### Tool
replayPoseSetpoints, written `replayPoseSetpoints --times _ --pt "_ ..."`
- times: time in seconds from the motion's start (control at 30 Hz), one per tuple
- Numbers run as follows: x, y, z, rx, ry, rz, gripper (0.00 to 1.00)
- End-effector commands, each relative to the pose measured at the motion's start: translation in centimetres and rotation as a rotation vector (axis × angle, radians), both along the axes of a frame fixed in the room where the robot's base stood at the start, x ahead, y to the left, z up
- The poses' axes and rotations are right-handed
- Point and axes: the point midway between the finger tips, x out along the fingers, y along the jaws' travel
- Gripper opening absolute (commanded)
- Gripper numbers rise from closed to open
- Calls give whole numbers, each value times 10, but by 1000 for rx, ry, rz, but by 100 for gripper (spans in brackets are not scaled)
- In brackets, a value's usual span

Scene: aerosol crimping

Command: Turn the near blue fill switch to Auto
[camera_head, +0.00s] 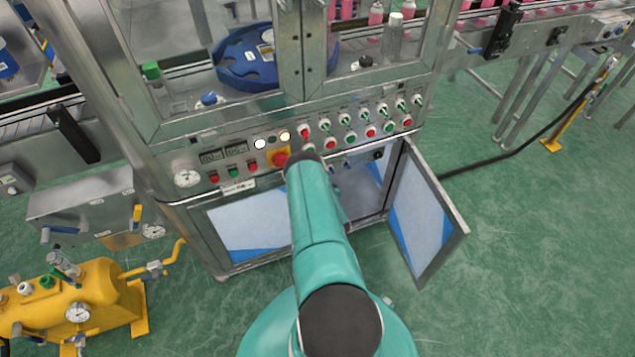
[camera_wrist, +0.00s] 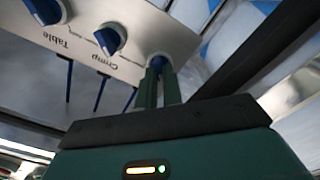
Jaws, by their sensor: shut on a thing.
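In the wrist view, my gripper (camera_wrist: 160,72) has its two green fingers closed around a blue switch knob (camera_wrist: 157,60) at the corner of a pale panel (camera_wrist: 150,20). The fingers cover most of this knob, so its pointer direction cannot be told. Any label by it is hidden. Two more blue knobs on white bases sit in line with it: one (camera_wrist: 108,40) by the upside-down word "Crimp" and one (camera_wrist: 44,10) by "Table". In the head view my own arm hides the gripper and the gripped knob.
In the head view, a cabinet door (camera_head: 463,232) stands open to the right of my arm. Above is a front panel (camera_head: 228,190) with buttons, displays and a red emergency stop (camera_head: 279,159). A yellow tank (camera_head: 95,290) stands at left.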

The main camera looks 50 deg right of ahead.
Motion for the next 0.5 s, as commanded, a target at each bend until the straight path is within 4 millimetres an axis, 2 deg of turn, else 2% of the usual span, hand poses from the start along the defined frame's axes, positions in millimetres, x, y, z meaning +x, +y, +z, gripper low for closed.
replayPoseSetpoints --times 0.5 --pt "1 0 1 -45 24 1 0"
